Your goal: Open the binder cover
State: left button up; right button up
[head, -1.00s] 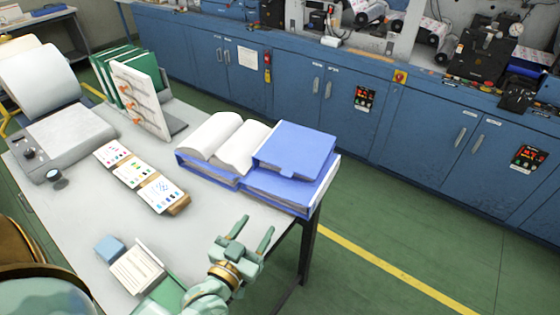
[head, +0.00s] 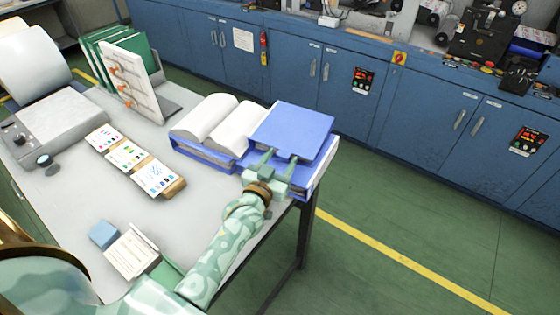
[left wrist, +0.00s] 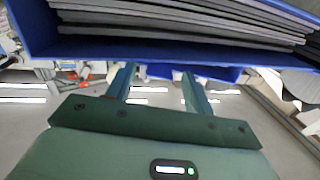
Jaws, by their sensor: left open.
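A blue binder (head: 310,180) lies at the right end of the table in the head view. Its smaller blue top panel (head: 292,130), taken as the cover, lies over the right part. My left gripper (head: 279,157) is at the front edge of this panel, jaws open. The fingers overlap the edge; I cannot tell whether they touch it. The front tab is hidden behind the gripper. In the left wrist view the open fingers (left wrist: 158,78) reach toward a blue strip (left wrist: 165,70), with blue binder edges and grey layers (left wrist: 190,22) above. My right gripper is not in view.
White curved page stacks (head: 238,127) lie left of the panel. Bare tabletop (head: 190,215) lies between.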

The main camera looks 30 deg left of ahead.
pick_arm(q)
jog(key=shift+w, duration=0.15)
grip_shut()
jog(key=shift+r+p, duration=0.5)
jog(key=shift+p, duration=0.1)
jog(key=a+r+n+p, duration=0.4)
jog(key=r+n+p, duration=0.55)
jog(key=p, duration=0.35)
jog(key=a+n+b, duration=0.3)
jog(key=a+n, duration=1)
jog(key=n, duration=0.1)
jog(key=shift+s+a+n+b, duration=0.25)
jog(key=shift+s+n+b, duration=0.1)
jog(key=shift+s, duration=0.1)
jog(key=shift+r, duration=0.1)
